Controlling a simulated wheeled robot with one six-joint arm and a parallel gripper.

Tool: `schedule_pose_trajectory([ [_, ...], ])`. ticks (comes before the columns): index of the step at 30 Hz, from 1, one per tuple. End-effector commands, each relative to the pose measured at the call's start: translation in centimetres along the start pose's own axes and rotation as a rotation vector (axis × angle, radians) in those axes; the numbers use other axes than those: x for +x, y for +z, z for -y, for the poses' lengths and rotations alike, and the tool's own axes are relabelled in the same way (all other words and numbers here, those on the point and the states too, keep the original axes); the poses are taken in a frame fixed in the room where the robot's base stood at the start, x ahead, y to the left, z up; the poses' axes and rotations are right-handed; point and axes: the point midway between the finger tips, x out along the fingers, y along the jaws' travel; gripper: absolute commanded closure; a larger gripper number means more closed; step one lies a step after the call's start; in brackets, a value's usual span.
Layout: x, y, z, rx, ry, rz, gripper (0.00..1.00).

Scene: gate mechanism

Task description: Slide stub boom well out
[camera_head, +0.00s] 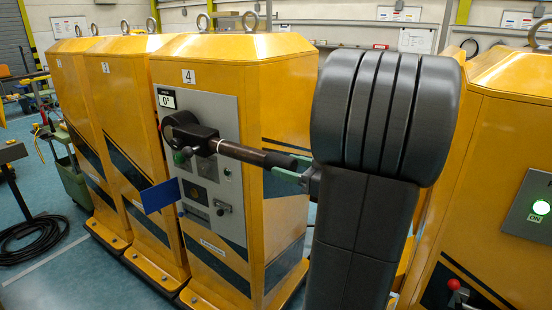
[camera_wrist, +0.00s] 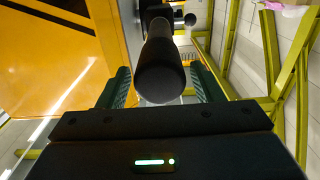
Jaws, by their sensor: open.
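The stub boom (camera_head: 250,153) is a dark round bar with a pale ring. It juts to the right from a black hub (camera_head: 190,137) on the front of the yellow cabinet marked 4 (camera_head: 235,60). A display (camera_head: 167,99) above the hub reads 0°. In the wrist view the boom's blunt dark end (camera_wrist: 160,82) points at the camera, between the green fingers. My gripper (camera_head: 295,172) is open at the boom's free end, and its fingers (camera_wrist: 160,88) stand apart on both sides. Whether either finger touches the boom cannot be told.
A blue plate (camera_head: 160,195) sticks out below the hub. Knobs and switches sit on the grey panel (camera_head: 203,165). More yellow cabinets (camera_head: 125,130) stand at left. Floor at left is partly clear.

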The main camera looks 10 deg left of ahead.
Motion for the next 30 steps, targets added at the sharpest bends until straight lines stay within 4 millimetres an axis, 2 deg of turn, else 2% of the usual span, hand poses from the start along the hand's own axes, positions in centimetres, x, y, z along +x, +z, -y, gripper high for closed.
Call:
schedule_pose_trajectory([
  [3, 1.9, -0.2, 0.1, 0.002, -0.004, 0.001, 0.4],
  [9, 3.8, -0.1, 0.1, 0.001, -0.002, 0.0, 0.4],
  [20, 4.2, 0.0, 0.0, 0.0, 0.001, 0.001, 0.4],
  [23, 4.2, 0.0, 0.0, 0.0, 0.0, 0.0, 0.56],
  [27, 4.2, 0.0, 0.0, 0.0, 0.0, 0.0, 0.83],
  [30, 4.2, 0.0, 0.0, 0.0, 0.0, 0.0, 1.0],
])
